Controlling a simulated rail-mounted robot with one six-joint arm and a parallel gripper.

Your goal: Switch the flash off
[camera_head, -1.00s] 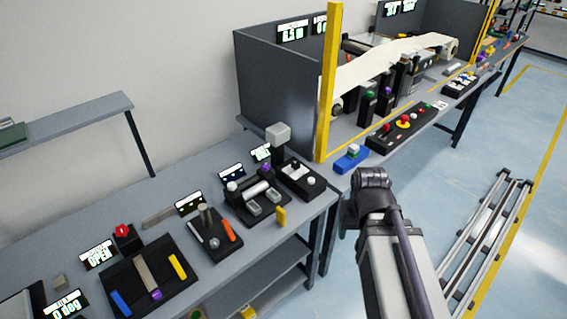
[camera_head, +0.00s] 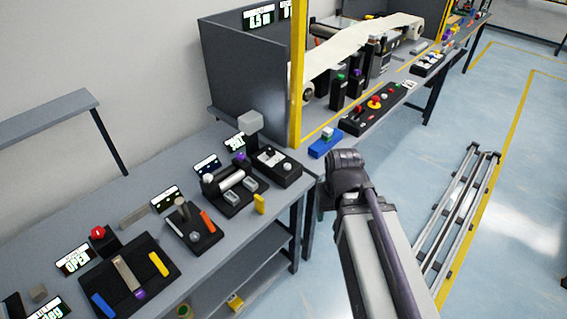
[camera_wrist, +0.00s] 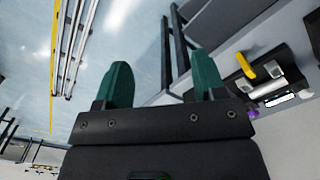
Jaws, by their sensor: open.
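No part is plainly labelled as the flash. A black box with a white button and a grey round knob (camera_head: 274,166) stands at the bench's far right end, beside a light grey block on a post (camera_head: 250,122). Which control belongs to the flash cannot be told. My gripper (camera_wrist: 163,80) has two green fingers spread apart with nothing between them in the wrist view. It points over the floor, clear of the bench. In the head view my arm hides the fingers.
A roller device (camera_head: 232,183) with a yellow tab (camera_head: 259,204) is on the bench; it also shows in the wrist view (camera_wrist: 270,88). Lever and slider panels (camera_head: 192,228) lie left. A yellow post (camera_head: 297,80) rises behind. Open floor (camera_head: 420,130) lies right.

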